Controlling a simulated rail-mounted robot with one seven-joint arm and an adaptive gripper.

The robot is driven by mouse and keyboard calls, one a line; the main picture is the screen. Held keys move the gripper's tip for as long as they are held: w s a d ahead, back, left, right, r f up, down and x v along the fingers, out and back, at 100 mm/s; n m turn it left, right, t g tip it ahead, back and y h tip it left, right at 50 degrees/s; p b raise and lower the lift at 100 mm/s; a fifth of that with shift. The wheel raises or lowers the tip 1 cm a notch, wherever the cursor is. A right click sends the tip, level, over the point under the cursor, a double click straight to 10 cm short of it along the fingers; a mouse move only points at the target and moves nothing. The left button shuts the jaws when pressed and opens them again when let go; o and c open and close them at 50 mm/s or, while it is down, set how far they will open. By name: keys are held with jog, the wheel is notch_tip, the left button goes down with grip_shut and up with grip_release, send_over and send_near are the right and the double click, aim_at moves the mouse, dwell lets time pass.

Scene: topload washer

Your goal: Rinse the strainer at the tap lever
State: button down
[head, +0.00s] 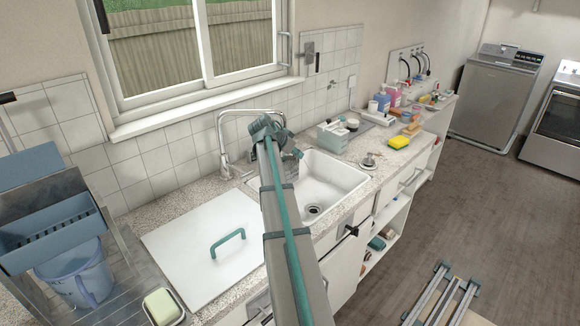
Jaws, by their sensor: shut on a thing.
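My gripper (292,157) is at the far end of my outstretched arm, over the back left part of the white sink (345,183). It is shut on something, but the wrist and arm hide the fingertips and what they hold. I cannot make out a strainer in it. The chrome tap (223,150) stands behind the sink's left side, and its spout arches behind my wrist. A tap lever cannot be told apart from here. The sink's drain (313,209) shows in the basin. A small round metal piece (370,160) lies on the counter right of the sink.
A white board with a green handle (228,242) covers the counter left of the sink. A blue bucket (77,275) and a soap dish (163,306) are further left. A yellow sponge (399,142), bottles (383,100) and a grey caddy (332,137) stand to the right.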

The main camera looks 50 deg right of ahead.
jog(key=shift+s+d, duration=0.1)
jog(key=shift+d, duration=0.05)
jog(key=shift+s+d, duration=0.25)
jog(key=shift+d, duration=0.1)
jog(key=shift+s+a, duration=0.1)
dwell(0.3)
jog(key=s+a, duration=0.5)
jog(key=s, duration=0.1)
jog(key=shift+b, duration=0.3)
dwell(0.4)
jog(key=shift+s+r, duration=0.1)
dwell(1.1)
jog(key=s+a+r+p, duration=0.2)
jog(key=s+a+r, duration=0.1)
jog(key=r, duration=0.1)
jog(key=shift+s, duration=0.4)
